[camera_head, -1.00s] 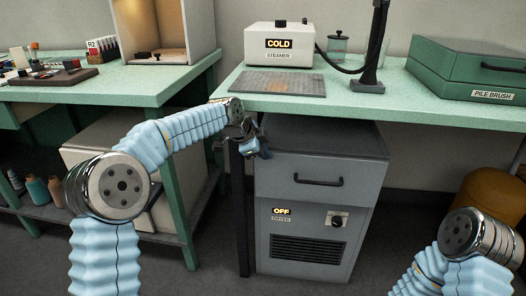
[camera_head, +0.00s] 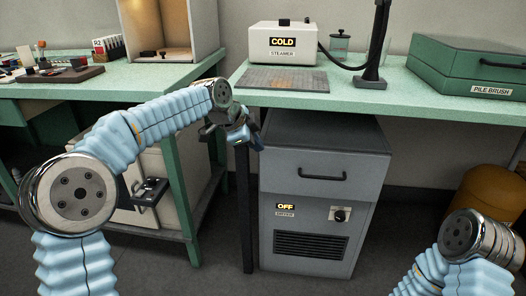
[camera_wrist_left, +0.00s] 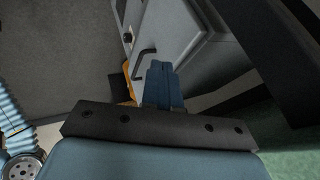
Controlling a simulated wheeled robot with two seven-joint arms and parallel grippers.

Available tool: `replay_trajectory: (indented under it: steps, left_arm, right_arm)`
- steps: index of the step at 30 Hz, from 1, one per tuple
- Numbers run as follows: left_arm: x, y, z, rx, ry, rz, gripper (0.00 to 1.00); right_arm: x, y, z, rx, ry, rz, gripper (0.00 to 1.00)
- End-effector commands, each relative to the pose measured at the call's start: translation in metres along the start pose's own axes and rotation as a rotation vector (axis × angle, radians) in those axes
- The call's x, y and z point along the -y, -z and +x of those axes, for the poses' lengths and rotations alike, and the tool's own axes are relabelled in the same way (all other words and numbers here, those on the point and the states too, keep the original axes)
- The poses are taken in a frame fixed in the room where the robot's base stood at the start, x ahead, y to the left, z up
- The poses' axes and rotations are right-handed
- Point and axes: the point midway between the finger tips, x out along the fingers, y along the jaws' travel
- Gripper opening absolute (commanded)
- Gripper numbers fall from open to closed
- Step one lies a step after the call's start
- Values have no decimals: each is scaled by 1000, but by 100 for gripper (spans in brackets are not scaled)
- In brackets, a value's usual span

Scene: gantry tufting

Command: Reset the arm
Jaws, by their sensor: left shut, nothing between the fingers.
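My left arm comes in from the left in the head view and reaches toward the gap between the two tables. My left gripper (camera_head: 248,137) is at its end, in front of the right table's front edge and beside the upper left corner of the grey dryer cabinet (camera_head: 325,150). Its blue fingers are together and hold nothing. They also show closed in the left wrist view (camera_wrist_left: 162,85), with the cabinet beyond. Part of my right arm shows at the lower right of the head view. My right gripper is outside both views.
A white steamer marked COLD (camera_head: 282,45), a flat grey mat (camera_head: 282,78) and a green pile brush box (camera_head: 475,66) are on the right table (camera_head: 430,99). The dryer reads OFF. The left table (camera_head: 120,78) holds a rack and small items. Floor shows in front of the cabinet.

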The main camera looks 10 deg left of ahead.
Motion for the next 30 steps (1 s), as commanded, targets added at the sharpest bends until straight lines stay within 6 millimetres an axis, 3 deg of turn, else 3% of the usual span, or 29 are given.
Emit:
replay_trajectory:
  steps: [4, 8, 11, 14, 18, 20, 22, 26, 27, 30]
  left_arm:
    - [0, 0, -22, 0, 1, 0, 0]
    - [-3, -2, -23, 1, -7, -14, 0]
    - [-16, -12, 6, 5, -34, -83, 0]
    - [-46, -33, 64, 16, -79, -225, 0]
    - [-120, -74, 153, 50, -152, -514, 0]
    - [-159, -92, 184, 73, -179, -648, 0]
    - [-210, -113, 213, 108, -210, -806, 0]
    - [-313, -149, 244, 195, -251, -1110, 0]
    - [-344, -158, 247, 226, -258, -1200, 0]
    - [-411, -176, 245, 301, -263, -1398, 0]
  right_arm:
    - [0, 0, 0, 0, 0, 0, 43]
    - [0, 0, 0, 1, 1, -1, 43]
    - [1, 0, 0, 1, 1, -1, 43]
    - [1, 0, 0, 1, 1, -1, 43]
    - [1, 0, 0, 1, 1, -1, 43]
    - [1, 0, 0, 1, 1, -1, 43]
    - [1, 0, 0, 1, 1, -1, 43]
    - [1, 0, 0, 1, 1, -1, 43]
    - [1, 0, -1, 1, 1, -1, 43]
    - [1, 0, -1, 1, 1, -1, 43]
